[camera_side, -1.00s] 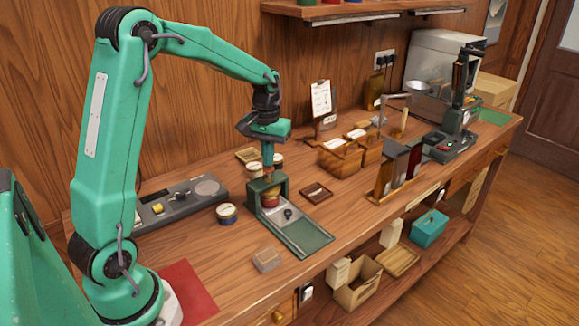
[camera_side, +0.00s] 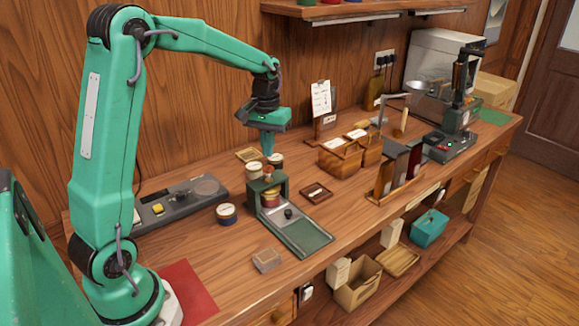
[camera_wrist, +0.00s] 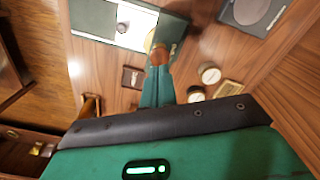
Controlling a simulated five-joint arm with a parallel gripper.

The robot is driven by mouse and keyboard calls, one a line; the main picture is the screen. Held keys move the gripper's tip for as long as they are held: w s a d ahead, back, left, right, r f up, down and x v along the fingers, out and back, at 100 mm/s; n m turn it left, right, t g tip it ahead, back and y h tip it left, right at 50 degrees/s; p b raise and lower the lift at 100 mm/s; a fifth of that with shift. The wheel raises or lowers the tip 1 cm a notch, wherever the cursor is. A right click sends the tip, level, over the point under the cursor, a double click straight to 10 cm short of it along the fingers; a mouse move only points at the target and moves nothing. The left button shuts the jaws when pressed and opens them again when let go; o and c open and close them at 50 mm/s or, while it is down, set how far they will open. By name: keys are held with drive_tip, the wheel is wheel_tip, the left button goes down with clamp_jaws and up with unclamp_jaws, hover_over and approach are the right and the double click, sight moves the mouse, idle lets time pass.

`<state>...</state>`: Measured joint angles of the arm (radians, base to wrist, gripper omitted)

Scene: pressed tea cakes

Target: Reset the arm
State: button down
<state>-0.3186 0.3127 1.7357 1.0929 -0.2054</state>
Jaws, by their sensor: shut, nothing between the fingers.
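My gripper (camera_side: 267,152) is shut and empty in the side view. It hangs, fingers down, a little above the small dark green press (camera_side: 281,190), apart from it. A brown knob (camera_side: 268,178) tops the press, and a red-brown round piece (camera_side: 271,198) sits inside its frame. In the wrist view the closed fingers (camera_wrist: 158,72) point at the brown knob (camera_wrist: 159,55) of the press. The green press plate (camera_wrist: 97,17) reaches to the upper left there.
Several round tins stand near the press, one to its left (camera_side: 226,213). A red mat (camera_side: 187,290) lies at the front left.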

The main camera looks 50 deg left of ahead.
idle(0.3)
drive_tip(key=s+d+r+m+t, duration=0.2)
drive_tip(key=s+d+r, duration=0.5)
drive_tip(key=s+d, duration=0.1)
drive_tip(key=s+d+m+t, duration=0.3)
drive_tip(key=s+d, duration=0.3)
drive_tip(key=s, duration=0.6)
drive_tip(key=shift+r+m+t, duration=0.3)
drive_tip(key=shift+m, duration=0.2)
